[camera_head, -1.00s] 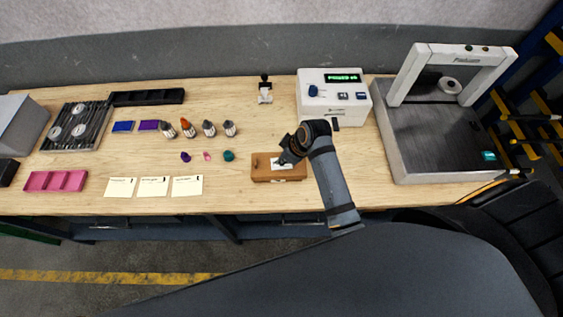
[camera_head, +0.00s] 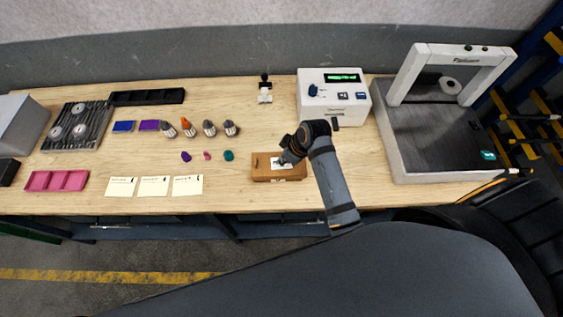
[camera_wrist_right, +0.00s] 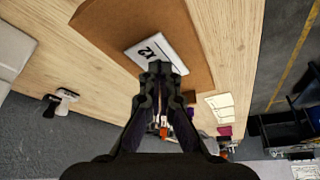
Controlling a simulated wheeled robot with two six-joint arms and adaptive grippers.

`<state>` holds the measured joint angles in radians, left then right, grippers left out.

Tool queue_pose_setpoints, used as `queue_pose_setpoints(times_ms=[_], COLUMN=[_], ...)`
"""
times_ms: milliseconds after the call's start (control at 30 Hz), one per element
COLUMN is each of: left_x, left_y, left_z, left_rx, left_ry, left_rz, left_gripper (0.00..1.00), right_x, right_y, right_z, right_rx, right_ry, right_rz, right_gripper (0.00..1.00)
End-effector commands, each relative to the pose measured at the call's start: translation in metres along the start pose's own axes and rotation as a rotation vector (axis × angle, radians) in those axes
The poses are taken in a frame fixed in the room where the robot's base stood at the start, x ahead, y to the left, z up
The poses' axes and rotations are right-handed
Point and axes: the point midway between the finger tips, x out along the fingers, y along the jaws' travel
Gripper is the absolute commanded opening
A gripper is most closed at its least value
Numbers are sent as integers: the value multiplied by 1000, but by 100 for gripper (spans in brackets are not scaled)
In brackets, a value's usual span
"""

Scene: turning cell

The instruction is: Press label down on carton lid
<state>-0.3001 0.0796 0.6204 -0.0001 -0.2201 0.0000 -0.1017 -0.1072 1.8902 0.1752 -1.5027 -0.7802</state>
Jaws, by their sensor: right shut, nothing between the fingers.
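The brown carton (camera_head: 262,174) sits near the front edge of the table, and its lid (camera_wrist_right: 105,30) fills the upper part of the right wrist view. A white label (camera_head: 276,162) lies on the lid; in the right wrist view the label (camera_wrist_right: 170,44) shows dark print. My right gripper (camera_head: 284,160) is over the lid at the label. In the right wrist view its fingertips (camera_wrist_right: 160,68) are together, empty, at the label's near edge; I cannot tell whether they touch it. My left gripper is not in view.
A white printer-like box (camera_head: 334,98) with a green display stands behind the carton. A grey machine with a white arch (camera_head: 440,140) is to the right. Several bottles (camera_head: 209,128), coloured caps (camera_head: 229,156) and paper notes (camera_head: 187,185) lie to the left.

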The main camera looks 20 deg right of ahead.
Motion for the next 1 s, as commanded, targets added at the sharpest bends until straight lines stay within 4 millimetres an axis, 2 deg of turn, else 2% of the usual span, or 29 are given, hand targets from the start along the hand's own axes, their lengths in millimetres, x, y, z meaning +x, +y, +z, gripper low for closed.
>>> queue_pose_setpoints(times_ms=[67,300,733,1000], left_x=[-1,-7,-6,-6], left_y=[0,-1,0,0], left_z=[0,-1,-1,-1], left_rx=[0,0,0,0], left_ry=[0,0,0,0], left_rz=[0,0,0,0], left_gripper=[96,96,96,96], right_x=[-1,-22,-58,-64], right_y=[-1,0,0,0], right_z=[1,-9,-25,-27], right_rx=[1,0,0,1], right_ry=[-4,-1,1,-1], right_rz=[-3,0,0,-1], right_gripper=[0,0,0,0])
